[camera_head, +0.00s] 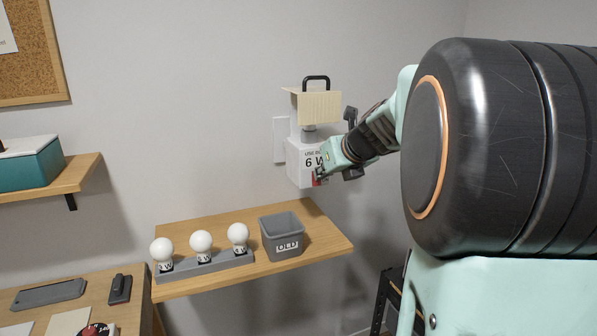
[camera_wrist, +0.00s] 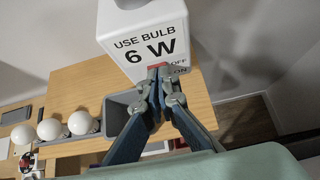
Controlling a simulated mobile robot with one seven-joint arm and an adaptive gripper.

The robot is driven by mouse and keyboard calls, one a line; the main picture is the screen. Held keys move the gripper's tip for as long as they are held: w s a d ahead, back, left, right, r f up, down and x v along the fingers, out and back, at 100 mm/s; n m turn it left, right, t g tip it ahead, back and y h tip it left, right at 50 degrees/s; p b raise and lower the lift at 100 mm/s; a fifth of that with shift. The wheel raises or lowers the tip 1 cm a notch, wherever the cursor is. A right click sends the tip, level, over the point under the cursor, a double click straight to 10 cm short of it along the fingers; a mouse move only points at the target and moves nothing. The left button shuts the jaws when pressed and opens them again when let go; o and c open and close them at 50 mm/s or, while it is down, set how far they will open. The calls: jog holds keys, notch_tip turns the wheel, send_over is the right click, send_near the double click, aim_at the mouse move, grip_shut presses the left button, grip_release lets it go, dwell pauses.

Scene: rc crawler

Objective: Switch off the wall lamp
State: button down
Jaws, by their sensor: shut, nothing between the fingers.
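The wall lamp (camera_head: 300,150) is a white box on the wall with a cream shade and a black handle above it. Its front reads "USE BULB 6 W" and also shows in the wrist view (camera_wrist: 135,38). A red switch (camera_wrist: 157,66) sits low on that face beside the words OFF and ON, partly hidden by my fingertips. My gripper (camera_head: 325,171) is shut and empty, with its tips (camera_wrist: 160,78) at the switch. I cannot tell whether they touch it. I cannot tell the switch's position or whether the bulb is lit.
Below the lamp, a wooden shelf (camera_head: 325,240) holds a grey bin marked OLD (camera_head: 282,246) and a grey rack (camera_head: 220,264) with three white bulbs (camera_head: 201,242). A teal box (camera_head: 30,170) stands on another shelf at left.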

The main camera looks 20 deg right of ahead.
jog(key=shift+r, duration=0.15)
jog(key=shift+r+p, duration=0.65)
jog(key=shift+p, duration=0.35)
jog(key=shift+s, duration=0.15)
